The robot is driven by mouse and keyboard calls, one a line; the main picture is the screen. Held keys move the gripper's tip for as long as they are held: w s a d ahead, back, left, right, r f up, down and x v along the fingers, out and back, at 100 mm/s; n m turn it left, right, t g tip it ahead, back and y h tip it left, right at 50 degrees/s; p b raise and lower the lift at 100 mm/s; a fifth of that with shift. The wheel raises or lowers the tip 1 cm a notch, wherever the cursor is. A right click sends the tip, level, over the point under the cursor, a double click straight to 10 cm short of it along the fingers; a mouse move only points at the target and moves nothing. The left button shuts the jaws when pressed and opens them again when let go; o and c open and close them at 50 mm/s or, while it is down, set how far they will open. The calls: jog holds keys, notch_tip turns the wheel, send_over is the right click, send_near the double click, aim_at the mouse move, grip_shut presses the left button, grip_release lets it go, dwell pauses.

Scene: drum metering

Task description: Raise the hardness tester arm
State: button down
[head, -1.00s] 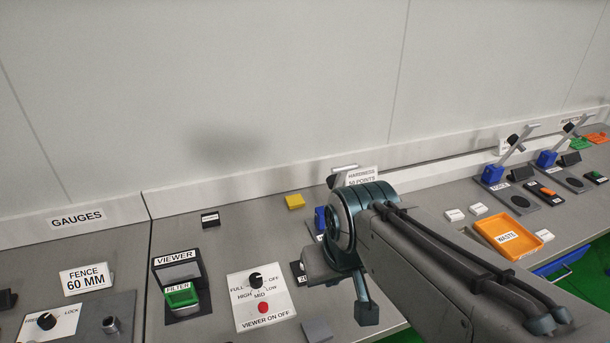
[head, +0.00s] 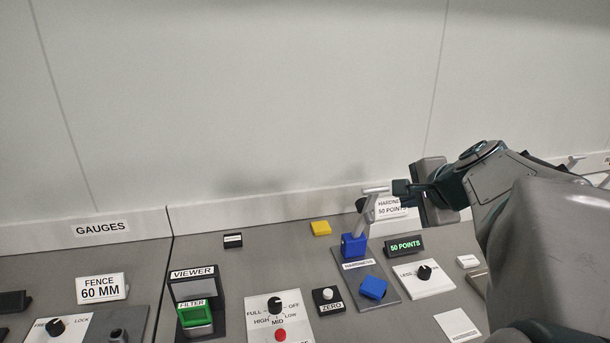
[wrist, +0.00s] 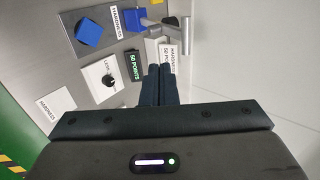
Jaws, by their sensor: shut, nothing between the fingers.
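The hardness tester stands on a grey plate (head: 388,284) in the head view. Its metal arm (head: 367,213) rises steeply from a blue block (head: 353,246), with a crossbar handle (head: 376,190) on top and a black knob beside it. A blue piece (head: 373,287) lies on the plate below. The tester's handle (wrist: 181,36) and the blue piece (wrist: 89,32) also show in the wrist view. My gripper (head: 399,188) is shut and empty, just right of the handle; the head view does not settle whether they touch. In the wrist view its fingertips (wrist: 160,69) appear apart from the handle.
A display (head: 404,246) reads 50 POINTS. A dial panel (head: 424,279), a ZERO button (head: 328,300) and the viewer (head: 194,292) stand nearby. A HARDNESS 50 POINTS sign (head: 391,208) stands behind my gripper. A yellow block (head: 320,228) lies near the back wall.

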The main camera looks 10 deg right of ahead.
jog(key=shift+w+a+f+p, duration=0.1)
jog(key=shift+w+f+p, duration=0.25)
jog(key=shift+w+f, duration=0.95)
jog(key=shift+w+a+f+p, duration=0.1)
jog(key=shift+w+f+p, duration=0.35)
jog(key=shift+w, duration=1.8)
jog(key=shift+w+a+f+p, duration=0.1)
jog(key=shift+w+f+p, duration=0.2)
jog(key=shift+w+f, duration=1)
jog(key=shift+w+d+r, duration=0.1)
jog(key=shift+w+r, duration=0.35)
jog(key=shift+r, duration=0.1)
